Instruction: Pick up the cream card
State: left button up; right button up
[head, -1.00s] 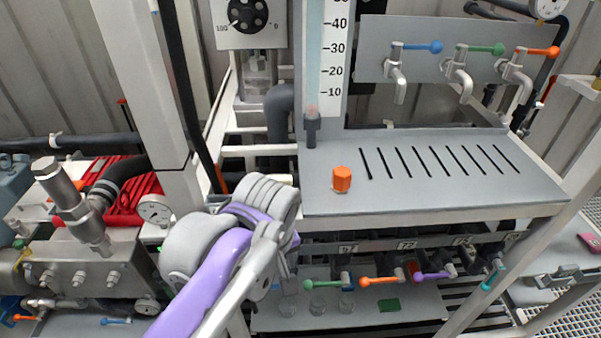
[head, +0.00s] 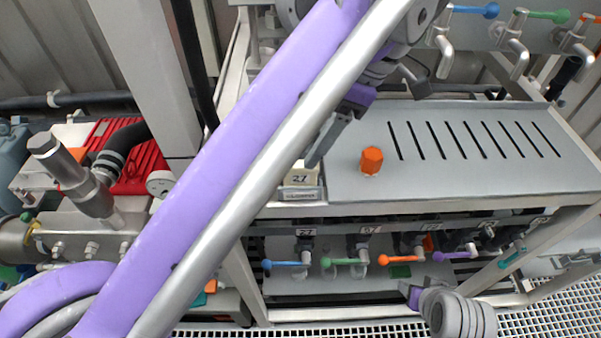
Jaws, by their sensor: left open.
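My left arm crosses the view from lower left to top, hiding what lies left of the card. My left gripper (head: 366,114) is open above the shelf. One grey finger points down close above the card, apart from it as far as I can tell; the other is up to the right. My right gripper (head: 412,294) shows at lower right, below the shelf; its fingers are too small to read.
An orange hexagonal piece (head: 371,160) stands on the slotted shelf (head: 460,172), right of the card. Taps with coloured levers (head: 345,262) sit below the shelf, and more taps (head: 515,45) hang above it. A white post (head: 150,75) rises at the left.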

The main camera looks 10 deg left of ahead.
aim_at(300, 163)
pick_arm(q)
jog(key=shift+s+a+f, duration=0.15)
jog(key=shift+a+f, duration=0.1)
jog(key=shift+f, duration=0.3)
jog(key=shift+w+a+f, duration=0.1)
jog(key=shift+w+f, duration=0.15)
jog(key=shift+f, duration=0.05)
jog(key=x, duration=0.5)
jog(key=shift+w+f+b, duration=0.1)
jog(key=shift+w+b, duration=0.05)
jog(key=shift+b, duration=0.2)
jog(key=shift+w, duration=0.1)
grip_shut()
